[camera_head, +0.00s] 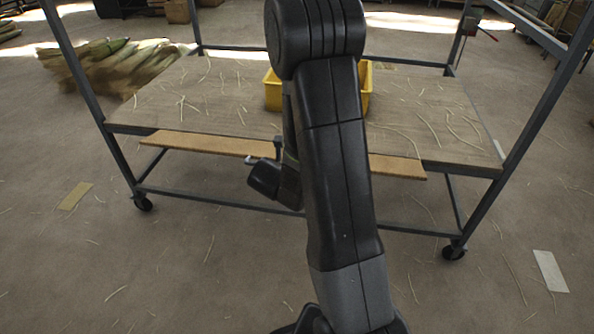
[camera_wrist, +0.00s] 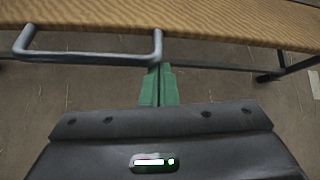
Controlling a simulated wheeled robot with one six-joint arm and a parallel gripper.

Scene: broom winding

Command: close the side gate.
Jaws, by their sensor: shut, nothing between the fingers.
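The side gate (camera_head: 200,145) is a long tan wooden board along the front edge of the cart, sitting lower than and outside the tabletop. It looks folded down; its exact angle is hard to tell. My arm hides its middle in the head view. In the wrist view the gate (camera_wrist: 235,22) crosses the top, with a grey bar handle (camera_wrist: 90,57) on it. My gripper (camera_wrist: 155,72) has its green fingers together and empty, with the tips at the handle's right end, just below the gate's edge. I cannot tell whether they touch it.
The grey-framed cart tabletop (camera_head: 190,95) carries scattered straw strands and a yellow bin (camera_head: 273,92) partly behind my arm. Tall posts stand at its corners, on casters (camera_head: 143,203). A heap of bundled straw (camera_head: 105,68) lies at the back left. The floor in front is mostly clear.

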